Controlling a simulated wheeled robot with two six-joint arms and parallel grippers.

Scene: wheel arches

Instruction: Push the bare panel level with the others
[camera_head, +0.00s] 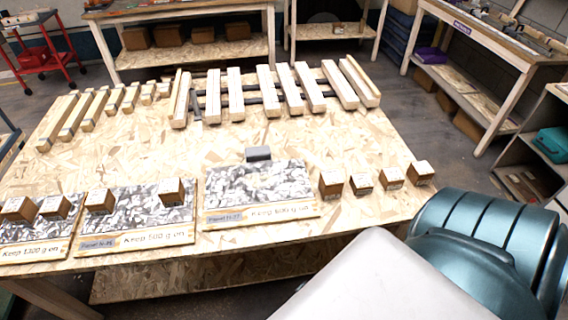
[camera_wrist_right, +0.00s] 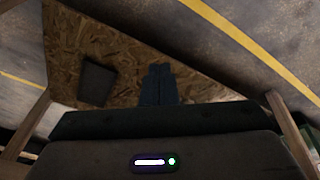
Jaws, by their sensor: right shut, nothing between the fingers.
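The bare panel (camera_head: 228,187), labelled Panel N-27, lies speckled grey on the table with nothing on top. The left panel (camera_head: 22,229) also carries two brown boxes. A small grey block (camera_head: 258,153) is at the bare panel's back edge; I cannot tell whether they touch. In the right wrist view my right gripper (camera_wrist_right: 158,84) is shut and empty, over a wood-chip surface. My left gripper is not in view.
Several small boxes (camera_head: 361,181) stand in a row right of the bare panel. Wooden bars (camera_head: 267,92) lie across the table's (camera_head: 300,138) back. The wood between panels and bars is mostly clear. A dark square (camera_wrist_right: 97,82) shows in the right wrist view.

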